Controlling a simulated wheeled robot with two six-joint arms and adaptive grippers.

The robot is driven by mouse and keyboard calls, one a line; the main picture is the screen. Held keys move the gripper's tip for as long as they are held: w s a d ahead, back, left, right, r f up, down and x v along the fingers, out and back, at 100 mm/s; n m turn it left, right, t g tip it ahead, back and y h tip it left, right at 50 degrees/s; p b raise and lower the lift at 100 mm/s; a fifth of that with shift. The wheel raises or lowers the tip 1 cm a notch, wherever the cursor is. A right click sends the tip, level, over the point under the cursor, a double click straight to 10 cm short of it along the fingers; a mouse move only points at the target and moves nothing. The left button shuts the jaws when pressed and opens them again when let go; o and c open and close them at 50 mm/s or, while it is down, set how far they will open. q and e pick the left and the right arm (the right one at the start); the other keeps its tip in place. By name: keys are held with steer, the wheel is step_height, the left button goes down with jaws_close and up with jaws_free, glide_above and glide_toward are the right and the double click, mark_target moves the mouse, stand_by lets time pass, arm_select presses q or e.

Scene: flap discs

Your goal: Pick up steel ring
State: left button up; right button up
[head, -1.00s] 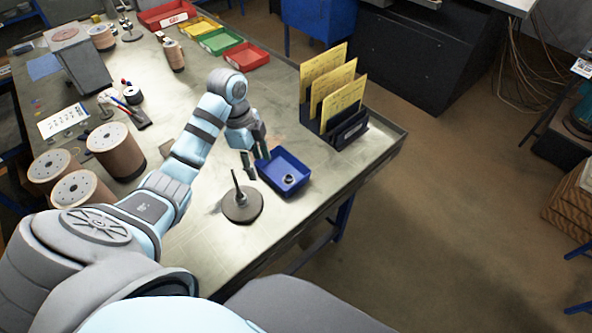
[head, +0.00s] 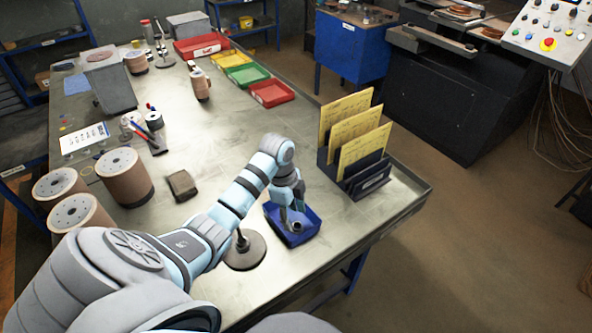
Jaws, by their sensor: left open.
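The steel ring (head: 296,226) is a small grey ring lying in the blue tray (head: 313,231) near the table's front right edge. My left gripper (head: 290,217) points down into the blue tray, with its fingers close to the ring. The left gripper is open, and its fingertips are small and partly hidden, so I cannot tell whether they touch the ring. A dark round base with a spindle (head: 246,252) stands on the table left of the tray, partly hidden by my left arm. My right gripper is not in view.
A dark file rack (head: 372,183) with yellow cards stands right behind the tray. Large brown spools (head: 124,178) and a brown block (head: 182,185) are at the left.

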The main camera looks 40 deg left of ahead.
mark_target(295, 222)
arm_select(q)
steer(key=f, duration=0.2)
steer(key=w+d+f, duration=0.1)
steer(key=shift+f, duration=0.35)
steer(key=shift+w+f, duration=0.15)
steer(key=shift+f, duration=0.15)
steer(key=shift+s+r, duration=0.15)
steer(key=shift+s, duration=0.05)
steer(key=shift+c, duration=0.2)
steer(key=shift+s+a, duration=0.1)
steer(key=shift+s, duration=0.05)
steer(key=c, duration=0.8)
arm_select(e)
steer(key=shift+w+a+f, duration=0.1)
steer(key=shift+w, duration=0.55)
arm_select(q)
steer(key=shift+r, duration=0.1)
